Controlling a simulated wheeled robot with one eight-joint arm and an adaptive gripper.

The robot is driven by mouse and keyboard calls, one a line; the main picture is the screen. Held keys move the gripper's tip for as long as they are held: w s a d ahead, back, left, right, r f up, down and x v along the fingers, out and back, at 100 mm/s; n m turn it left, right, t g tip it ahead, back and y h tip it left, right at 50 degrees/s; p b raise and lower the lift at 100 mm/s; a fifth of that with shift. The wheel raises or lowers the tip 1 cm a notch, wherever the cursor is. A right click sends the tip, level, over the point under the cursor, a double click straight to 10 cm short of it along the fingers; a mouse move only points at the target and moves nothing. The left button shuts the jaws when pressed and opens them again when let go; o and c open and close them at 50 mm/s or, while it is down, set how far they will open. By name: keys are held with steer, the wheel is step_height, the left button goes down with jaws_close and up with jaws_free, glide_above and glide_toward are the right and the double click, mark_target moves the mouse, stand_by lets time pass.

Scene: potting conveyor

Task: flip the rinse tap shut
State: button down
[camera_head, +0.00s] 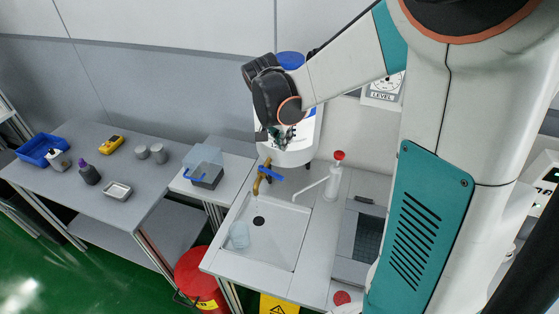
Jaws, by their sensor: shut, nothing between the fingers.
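A brass tap (257,186) with a blue lever (271,174) stands at the back left edge of the white sink (266,250). Its spout points toward the basin, and the lever lies crosswise to the spout. A second, white tap (311,187) with a red knob on top stands to its right; nothing here tells which is called the rinse tap. My gripper (284,143) is shut and empty. It appears above and behind the blue lever in the picture, apparently clear of it. No water stream can be made out.
A clear cup (238,236) is in the basin near the drain. A white tank (297,150) with a blue cap stands behind my gripper. A small side table (222,197) holds a grey container. A red bin (199,278) stands on the floor at left.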

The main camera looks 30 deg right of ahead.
mark_target(271, 173)
step_height(271, 173, down, 10)
steer(key=b, duration=0.2)
steer(key=shift+s+a+r, duration=0.15)
steer(key=shift+a+r, duration=0.1)
steer(key=shift+a, duration=0.1)
stand_by(0.3)
steer(key=shift+s, duration=0.1)
